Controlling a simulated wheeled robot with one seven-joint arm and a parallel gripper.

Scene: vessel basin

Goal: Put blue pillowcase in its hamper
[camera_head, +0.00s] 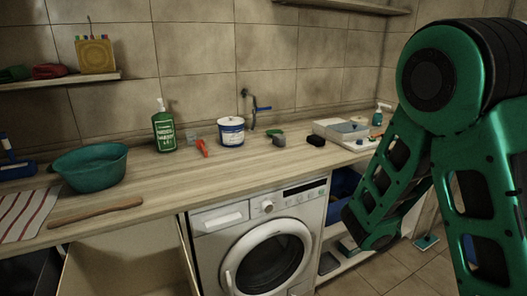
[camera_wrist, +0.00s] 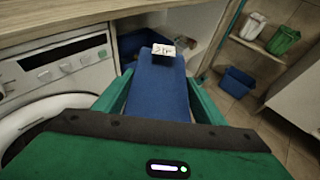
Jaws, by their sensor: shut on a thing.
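My gripper (camera_wrist: 159,78) is shut on the blue pillowcase (camera_wrist: 157,92), a flat, folded-looking blue piece between its green fingers in the wrist view. A white tag with dark marks (camera_wrist: 164,49) shows at the pillowcase's far end; I cannot tell what it is fixed to. Beyond it, a dark blue hamper (camera_wrist: 131,44) sits in the open space under the counter, right of the washing machine, partly hidden by the pillowcase. In the head view a blue hamper (camera_head: 344,182) shows there, partly behind my arm. The gripper's fingertips are not clear in the head view.
The washing machine (camera_head: 265,247) stands under the wooden counter (camera_head: 155,182). A smaller blue bin (camera_wrist: 237,82) stands on the tiled floor at right. A shelf above it holds a green basket (camera_wrist: 283,40) and a white one (camera_wrist: 252,27). A white cabinet (camera_wrist: 298,108) bounds the right side.

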